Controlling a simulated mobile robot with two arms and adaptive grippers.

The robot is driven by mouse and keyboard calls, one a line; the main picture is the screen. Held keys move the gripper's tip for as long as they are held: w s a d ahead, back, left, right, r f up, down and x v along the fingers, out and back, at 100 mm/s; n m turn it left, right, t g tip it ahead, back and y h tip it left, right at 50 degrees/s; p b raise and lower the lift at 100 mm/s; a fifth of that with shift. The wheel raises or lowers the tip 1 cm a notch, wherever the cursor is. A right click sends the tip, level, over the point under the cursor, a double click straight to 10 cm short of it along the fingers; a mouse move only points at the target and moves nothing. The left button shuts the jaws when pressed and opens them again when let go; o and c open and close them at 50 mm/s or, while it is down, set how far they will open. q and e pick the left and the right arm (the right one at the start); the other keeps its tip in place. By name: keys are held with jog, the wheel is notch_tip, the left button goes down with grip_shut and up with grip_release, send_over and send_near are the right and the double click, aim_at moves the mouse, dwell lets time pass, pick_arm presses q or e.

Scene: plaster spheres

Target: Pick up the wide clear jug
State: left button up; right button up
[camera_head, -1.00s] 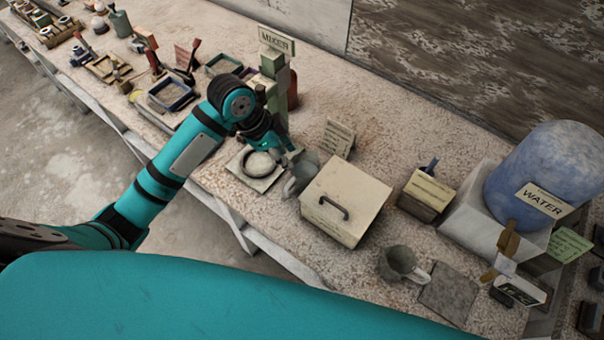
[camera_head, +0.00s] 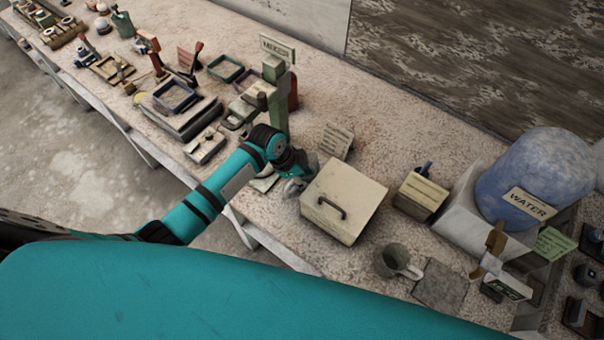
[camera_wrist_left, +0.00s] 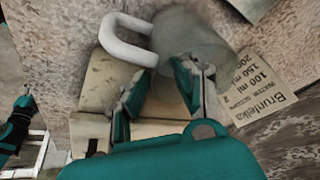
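The wide clear jug shows in the left wrist view as a see-through round body (camera_wrist_left: 190,38) with a thick pale U-shaped handle (camera_wrist_left: 122,42) on its left. In the head view my left gripper and wrist hide most of it, beside the lidded box. My left gripper (camera_head: 295,186) is low over the table there. In the wrist view its two fingers (camera_wrist_left: 163,88) are apart, with the jug just beyond the tips and the handle's lower end close to them. Whether a finger touches the jug I cannot tell.
A cream box with a dark handle (camera_head: 355,192) stands right of my left gripper. The green mixer (camera_head: 278,108) stands behind. A printed card (camera_wrist_left: 262,88) is beside the jug. A grey mug (camera_head: 390,259) and a blue water tank (camera_head: 530,175) are farther right.

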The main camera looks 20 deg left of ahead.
pick_arm(q)
jog(key=shift+w+f, duration=0.1)
jog(key=shift+f, duration=0.05)
grip_shut()
dwell(0.4)
